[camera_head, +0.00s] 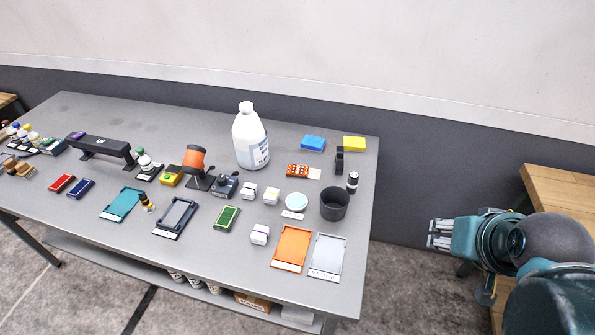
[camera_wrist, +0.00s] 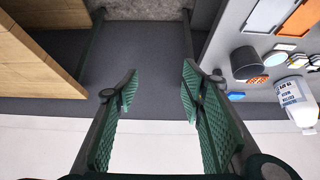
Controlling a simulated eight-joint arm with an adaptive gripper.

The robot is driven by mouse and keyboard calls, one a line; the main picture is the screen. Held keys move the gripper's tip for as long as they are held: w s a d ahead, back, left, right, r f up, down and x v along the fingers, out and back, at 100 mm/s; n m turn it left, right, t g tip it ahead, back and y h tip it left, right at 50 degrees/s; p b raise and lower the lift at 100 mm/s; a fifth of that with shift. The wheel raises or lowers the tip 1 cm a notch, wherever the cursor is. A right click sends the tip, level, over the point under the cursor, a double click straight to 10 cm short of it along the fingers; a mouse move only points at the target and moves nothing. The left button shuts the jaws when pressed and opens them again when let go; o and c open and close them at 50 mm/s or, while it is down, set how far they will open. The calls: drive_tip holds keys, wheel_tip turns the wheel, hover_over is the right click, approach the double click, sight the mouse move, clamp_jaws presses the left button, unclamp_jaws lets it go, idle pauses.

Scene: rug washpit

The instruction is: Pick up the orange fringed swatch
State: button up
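No clearly fringed orange swatch can be made out. The orange candidates are a flat, tray-like orange piece (camera_head: 291,247) at the table's front right, an orange-red piece with pale dots (camera_head: 297,170) farther back, and an orange object on a dark stand (camera_head: 194,158). The flat orange piece also shows at the top right of the wrist view (camera_wrist: 299,20). My gripper (camera_head: 436,234) is off the table's right side, apart from all of these. In the wrist view its fingers (camera_wrist: 160,82) are spread, with nothing between them.
The grey table (camera_head: 330,140) is crowded. A white jug (camera_head: 250,137) stands at the back and a black cup (camera_head: 334,204) near the right edge. A grey tray (camera_head: 327,256) lies beside the flat orange piece. A wooden table (camera_head: 560,190) is at far right.

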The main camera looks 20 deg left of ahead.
idle(0.3)
drive_tip(key=o, duration=0.3)
drive_tip(key=shift+w+r, duration=0.1)
